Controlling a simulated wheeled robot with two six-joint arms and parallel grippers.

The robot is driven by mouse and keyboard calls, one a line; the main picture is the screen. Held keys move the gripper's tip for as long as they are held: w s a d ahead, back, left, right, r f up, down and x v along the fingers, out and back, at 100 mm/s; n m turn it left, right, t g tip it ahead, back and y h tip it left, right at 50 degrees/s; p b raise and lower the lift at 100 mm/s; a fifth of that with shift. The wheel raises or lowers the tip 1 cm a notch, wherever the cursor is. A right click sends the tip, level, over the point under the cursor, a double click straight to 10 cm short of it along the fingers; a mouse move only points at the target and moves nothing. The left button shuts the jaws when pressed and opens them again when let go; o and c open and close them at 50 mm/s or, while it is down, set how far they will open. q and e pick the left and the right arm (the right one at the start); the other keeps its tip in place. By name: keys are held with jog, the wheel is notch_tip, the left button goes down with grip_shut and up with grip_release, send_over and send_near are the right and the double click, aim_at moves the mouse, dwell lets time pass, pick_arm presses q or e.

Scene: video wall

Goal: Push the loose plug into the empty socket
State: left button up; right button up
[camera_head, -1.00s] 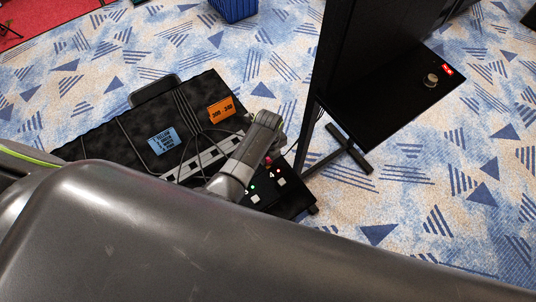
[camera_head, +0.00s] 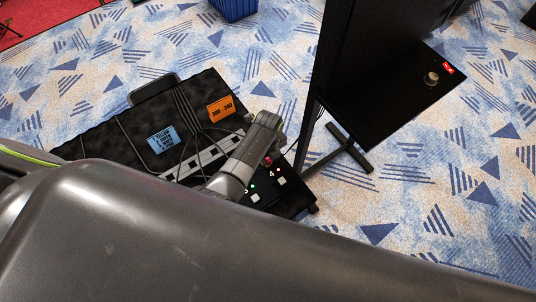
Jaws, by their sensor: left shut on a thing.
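My left gripper (camera_head: 266,128) is over the right part of a black case with a socket panel (camera_head: 292,199). It is shut on the loose plug, which its own body mostly hides. On the panel, sockets labelled 3 and 4 have a white square (camera_head: 281,181) and green lights. A red-pink spot (camera_head: 268,161) shows right beside the gripper. The empty socket is hidden or too small to tell, so I cannot see whether the plug touches it. My right gripper is out of view.
Cables (camera_head: 187,108) run over the case, which bears a blue label (camera_head: 163,140) and an orange label (camera_head: 221,108). A tall black stand (camera_head: 350,60) with a shelf (camera_head: 385,105) and a round knob (camera_head: 431,78) rises close right of the panel. Patterned carpet is clear further right.

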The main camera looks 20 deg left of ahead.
pick_arm(q)
jog(key=shift+f+b, duration=0.4)
jog(key=shift+f, duration=0.45)
jog(key=o, duration=1.6)
jog(key=shift+r+p, duration=0.8)
jog(key=shift+r, duration=2.7)
jog(key=shift+f, duration=0.1)
